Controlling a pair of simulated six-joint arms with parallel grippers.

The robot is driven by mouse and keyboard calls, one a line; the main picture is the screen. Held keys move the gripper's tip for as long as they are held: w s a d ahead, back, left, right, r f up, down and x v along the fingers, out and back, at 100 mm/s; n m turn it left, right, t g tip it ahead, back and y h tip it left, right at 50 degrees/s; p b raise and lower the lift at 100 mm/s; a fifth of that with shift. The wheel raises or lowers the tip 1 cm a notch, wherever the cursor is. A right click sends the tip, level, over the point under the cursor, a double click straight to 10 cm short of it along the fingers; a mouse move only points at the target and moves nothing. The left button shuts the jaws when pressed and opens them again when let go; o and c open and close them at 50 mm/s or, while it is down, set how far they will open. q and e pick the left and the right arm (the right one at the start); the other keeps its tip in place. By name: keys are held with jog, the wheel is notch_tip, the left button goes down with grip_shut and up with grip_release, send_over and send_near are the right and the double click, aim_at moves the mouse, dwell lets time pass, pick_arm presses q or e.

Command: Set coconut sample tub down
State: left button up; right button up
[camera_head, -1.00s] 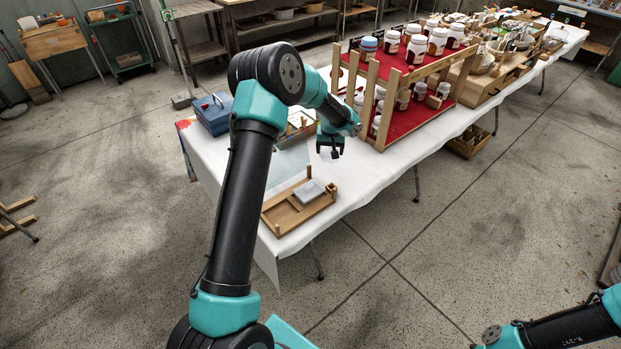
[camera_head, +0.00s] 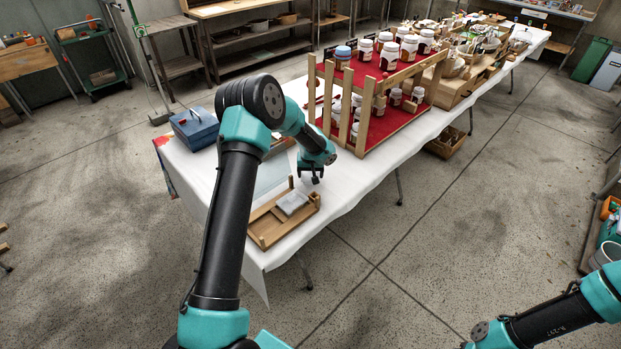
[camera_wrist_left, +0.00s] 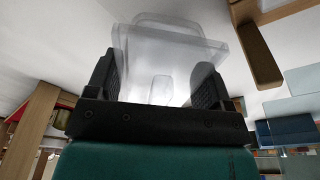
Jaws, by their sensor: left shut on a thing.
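My left gripper (camera_head: 314,180) hangs over the white-covered table, just behind and right of a low wooden tray (camera_head: 262,239). In the left wrist view its two black fingers (camera_wrist_left: 156,80) are shut on the coconut sample tub (camera_wrist_left: 165,48), a clear, see-through, box-shaped tub. The tub sits between the fingers and sticks out past them. In the head view I cannot make out the tub clearly. A white surface fills the background beyond the tub in the wrist view. My right gripper is out of view; only part of that arm shows at lower right.
A pale grey block (camera_head: 292,203) lies on the wooden tray. A wooden rack (camera_head: 372,149) with red shelves and several white jars stands close behind the gripper, to its right. A blue box (camera_head: 194,129) is at the table's left end. Bare tablecloth lies right of the tray.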

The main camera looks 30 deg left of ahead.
pick_arm(q)
jog(key=shift+f, duration=1.3)
jog(key=shift+f, duration=0.15)
jog(key=o, duration=0.9)
jog(key=r, duration=0.4)
jog(key=s+r, duration=0.1)
jog(key=r, duration=0.3)
jog(key=d+r, duration=0.1)
jog(key=r, duration=0.3)
jog(key=shift+s+r, duration=0.1)
jog(key=shift+s, duration=0.25)
